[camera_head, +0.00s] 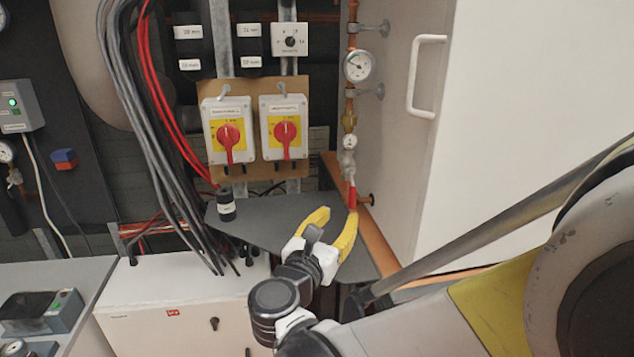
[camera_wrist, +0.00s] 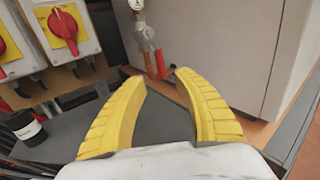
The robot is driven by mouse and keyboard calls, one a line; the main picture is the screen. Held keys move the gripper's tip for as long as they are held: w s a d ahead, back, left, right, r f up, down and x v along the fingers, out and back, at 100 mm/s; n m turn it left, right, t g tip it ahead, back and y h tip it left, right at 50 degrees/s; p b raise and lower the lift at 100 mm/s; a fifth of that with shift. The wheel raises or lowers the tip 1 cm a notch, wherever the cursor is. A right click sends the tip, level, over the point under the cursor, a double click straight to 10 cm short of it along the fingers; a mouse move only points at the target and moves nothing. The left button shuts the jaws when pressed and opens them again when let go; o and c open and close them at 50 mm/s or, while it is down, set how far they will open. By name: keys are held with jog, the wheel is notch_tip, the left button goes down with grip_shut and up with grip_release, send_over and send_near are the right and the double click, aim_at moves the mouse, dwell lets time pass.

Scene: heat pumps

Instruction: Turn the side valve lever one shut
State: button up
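The side valve has a red lever (camera_head: 351,196) hanging down from a brass and silver valve body (camera_head: 348,158) on the vertical copper pipe. The lever points down, roughly in line with the pipe. In the wrist view the red lever (camera_wrist: 160,64) is just beyond the gap between my fingertips. My gripper (camera_head: 338,214) has yellow fingers, is open and holds nothing. In the head view its tips are just below the lever's lower end. The wrist view also shows my gripper (camera_wrist: 161,78) spread apart. I cannot tell whether a fingertip touches the lever.
A large white cabinet (camera_head: 400,130) with a handle stands right of the pipe. A pressure gauge (camera_head: 358,66) is above the valve. Two red rotary switches (camera_head: 229,135) (camera_head: 285,131) are to the left. A dark grey shelf (camera_head: 262,212) and a black-and-white cylinder (camera_head: 226,205) are below them.

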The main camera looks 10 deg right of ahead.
aim_at(351, 199)
jog(key=x, duration=0.9)
jog(key=shift+w+d+b, duration=0.15)
jog(key=shift+w+b, duration=0.05)
jog(key=shift+b, duration=0.1)
grip_shut()
